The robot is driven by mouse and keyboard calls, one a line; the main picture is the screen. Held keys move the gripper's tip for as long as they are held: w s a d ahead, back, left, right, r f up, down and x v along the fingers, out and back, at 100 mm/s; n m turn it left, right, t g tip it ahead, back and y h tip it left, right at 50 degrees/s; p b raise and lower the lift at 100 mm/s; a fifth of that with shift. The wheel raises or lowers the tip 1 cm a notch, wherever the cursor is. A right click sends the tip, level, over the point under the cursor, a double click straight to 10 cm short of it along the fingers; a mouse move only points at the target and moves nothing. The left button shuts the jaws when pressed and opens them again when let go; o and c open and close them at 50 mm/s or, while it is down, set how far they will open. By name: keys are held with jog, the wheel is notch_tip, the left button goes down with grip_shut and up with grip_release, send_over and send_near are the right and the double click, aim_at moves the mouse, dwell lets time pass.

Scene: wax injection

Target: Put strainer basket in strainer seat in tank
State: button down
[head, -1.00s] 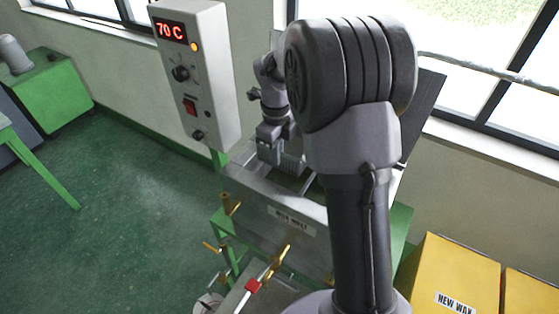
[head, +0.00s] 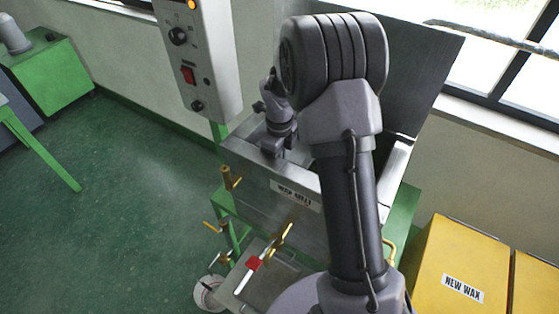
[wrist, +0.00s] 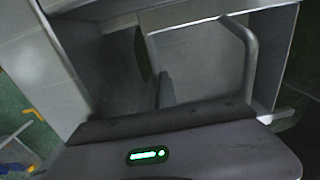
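The grey metal tank (head: 310,218), its front label partly hidden by my arm, stands open in the head view. My gripper (head: 272,146) points down at the tank's opening, its lower end hidden by the front wall. The strainer basket cannot be made out in the head view. In the wrist view, the gripper body with a green light fills the bottom. Beyond it lie grey inner walls, a pale panel (wrist: 195,60) and a curved grey bar (wrist: 248,65); I cannot tell whether these are basket or seat. The fingers' closure is unclear.
A control box (head: 200,60) stands close to the left of my wrist. The raised tank lid (head: 425,80) is behind right. Brass valves (head: 228,180) project at the front left. A yellow NEW WAX box (head: 460,265) sits at right.

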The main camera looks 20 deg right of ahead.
jog(key=shift+f, duration=0.25)
jog(key=c, duration=1.7)
grip_release()
jog(key=shift+r, duration=0.1)
jog(key=shift+r, duration=0.1)
jog(key=s+a+r+n+t+p, duration=0.1)
jog(key=s+a+r+n+p, duration=0.1)
jog(key=r, duration=0.7)
jog(key=s+a+r+n+p, duration=0.1)
jog(key=r+n, duration=0.2)
jog(key=r, duration=0.7)
jog(key=s+a+r+n+t, duration=0.1)
jog(key=s+a+r+n, duration=0.1)
jog(key=s+n, duration=0.4)
jog(key=s+a+r+n+t+y, duration=0.1)
jog(key=s+a+r+n+t, duration=0.1)
jog(key=s+a+n, duration=0.3)
jog(key=s+a+r+n+t+y, duration=0.1)
jog(key=s+a+r+n, duration=0.2)
jog(key=s+n, duration=0.5)
jog(key=shift+s+a+n+t, duration=0.2)
jog(key=shift+s+a, duration=0.05)
jog(key=shift+s, duration=0.3)
jog(key=shift+s+a+n+t, duration=0.2)
jog(key=shift+s+a, duration=0.05)
jog(key=shift+s, duration=0.25)
